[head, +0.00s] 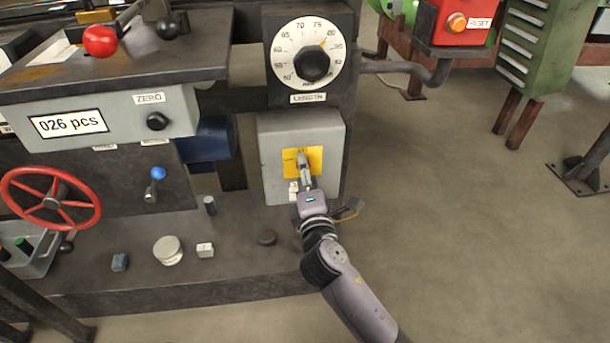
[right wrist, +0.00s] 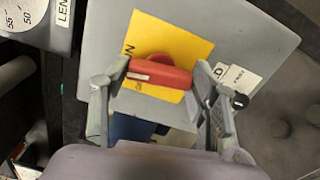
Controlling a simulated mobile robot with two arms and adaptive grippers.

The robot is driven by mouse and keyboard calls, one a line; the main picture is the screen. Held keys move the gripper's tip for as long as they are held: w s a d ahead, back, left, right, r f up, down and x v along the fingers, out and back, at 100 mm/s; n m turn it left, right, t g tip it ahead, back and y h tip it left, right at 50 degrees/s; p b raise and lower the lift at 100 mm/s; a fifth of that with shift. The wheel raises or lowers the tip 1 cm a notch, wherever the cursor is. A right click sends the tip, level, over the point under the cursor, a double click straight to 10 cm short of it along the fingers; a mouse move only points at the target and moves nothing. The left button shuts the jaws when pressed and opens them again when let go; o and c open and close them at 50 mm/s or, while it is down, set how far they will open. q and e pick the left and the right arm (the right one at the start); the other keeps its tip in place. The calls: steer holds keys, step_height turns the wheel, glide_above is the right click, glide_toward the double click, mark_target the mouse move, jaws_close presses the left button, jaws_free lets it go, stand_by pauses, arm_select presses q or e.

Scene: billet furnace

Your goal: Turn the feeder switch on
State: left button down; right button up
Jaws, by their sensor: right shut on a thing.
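The feeder switch is a red handle (right wrist: 160,73) on a yellow plate (head: 315,155), fixed to the front of a grey box (head: 272,140). In the right wrist view the yellow plate (right wrist: 192,42) shows part of a word ending in N. The handle lies across the plate, nearly level in that view. My right gripper (head: 304,162) is at the plate, with one finger at each end of the red handle, shut on it. In the head view the gripper hides the handle. My left gripper is not in view.
A LENGTH dial (head: 311,62) sits above the box. To the left are a red handwheel (head: 50,198), a blue-knobbed lever (head: 157,176) and a counter (head: 68,123). Loose small parts, including a round disc (head: 167,250), lie on the ledge.

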steer(key=shift+m, duration=0.8)
steer(key=o, duration=1.2)
steer(key=shift+c, duration=0.2)
steer(key=s+d, duration=0.1)
steer(key=s, duration=1.1)
steer(key=shift+d, duration=0.15)
